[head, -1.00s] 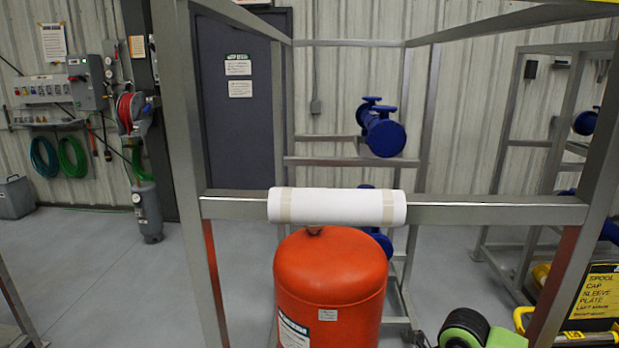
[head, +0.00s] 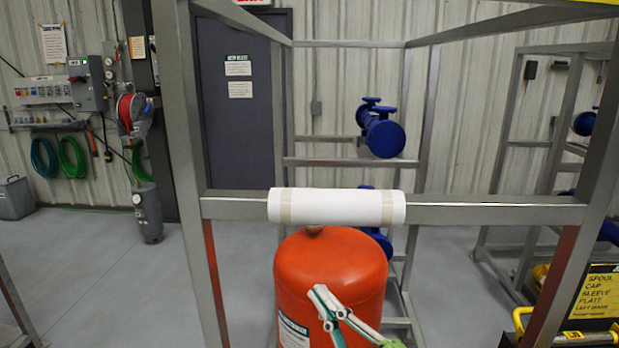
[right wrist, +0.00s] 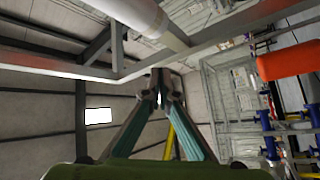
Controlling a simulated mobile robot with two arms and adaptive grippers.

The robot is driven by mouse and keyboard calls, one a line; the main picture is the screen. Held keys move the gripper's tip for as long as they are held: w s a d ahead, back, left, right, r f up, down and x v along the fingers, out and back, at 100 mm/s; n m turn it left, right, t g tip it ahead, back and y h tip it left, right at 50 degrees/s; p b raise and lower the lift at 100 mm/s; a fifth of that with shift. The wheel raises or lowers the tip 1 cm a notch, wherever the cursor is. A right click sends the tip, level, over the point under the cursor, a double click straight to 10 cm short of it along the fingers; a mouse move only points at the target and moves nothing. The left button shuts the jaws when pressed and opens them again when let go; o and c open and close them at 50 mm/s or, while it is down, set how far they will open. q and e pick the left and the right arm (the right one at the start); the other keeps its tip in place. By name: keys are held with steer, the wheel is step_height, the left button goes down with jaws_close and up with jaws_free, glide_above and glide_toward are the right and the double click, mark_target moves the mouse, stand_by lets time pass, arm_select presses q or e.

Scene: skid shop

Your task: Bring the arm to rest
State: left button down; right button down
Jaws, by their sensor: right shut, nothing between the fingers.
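My right gripper (head: 318,292) shows at the bottom centre of the head view, in front of the orange tank (head: 330,262). Its pale and teal fingers are together with nothing between them, and point up and to the left. In the right wrist view the fingertips (right wrist: 160,84) meet in the middle, below a steel frame rail (right wrist: 60,67) and the white sleeve (right wrist: 145,16). In the head view the white sleeve (head: 337,206) is around the front rail (head: 490,211), above the gripper. My left gripper is out of view.
The steel frame's left post (head: 187,150) and right post (head: 575,250) stand on either side. Blue spools (head: 384,137) sit on the rack behind. A yellow-edged crate with a label (head: 595,293) is at the lower right. The floor at left (head: 100,270) is mostly clear.

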steer(key=w+d+f+m+t+h, duration=0.1)
steer(key=w+d+f+m+h, duration=0.1)
steer(key=d+f+m+h, duration=0.6)
steer(key=s+d+f+m+g+h, duration=0.3)
steer(key=d+f, duration=0.2)
steer(key=f, duration=0.2)
steer(key=s+d+f+m+g+h, duration=0.3)
steer(key=d+f, duration=0.1)
steer(key=f, duration=0.3)
steer(key=s+d+f+m+g, duration=0.1)
steer(key=s+f+g, duration=0.5)
steer(key=s, duration=0.4)
steer(key=s+f+m+g, duration=0.1)
steer(key=s+f+g, duration=0.2)
steer(key=s+f, duration=0.6)
step_height(320, 180, down, 29)
steer(key=s+g+b, duration=0.2)
steer(key=b, duration=0.4)
steer(key=s+d+f+b, duration=0.1)
steer(key=s+f+b, duration=0.1)
steer(key=s+f, duration=0.7)
steer(key=s+d+f+b, duration=0.2)
steer(key=s+f, duration=0.6)
steer(key=f, duration=0.5)
steer(key=shift+s+n+g+y+b, duration=0.3)
steer(key=shift+s+g+b, duration=0.1)
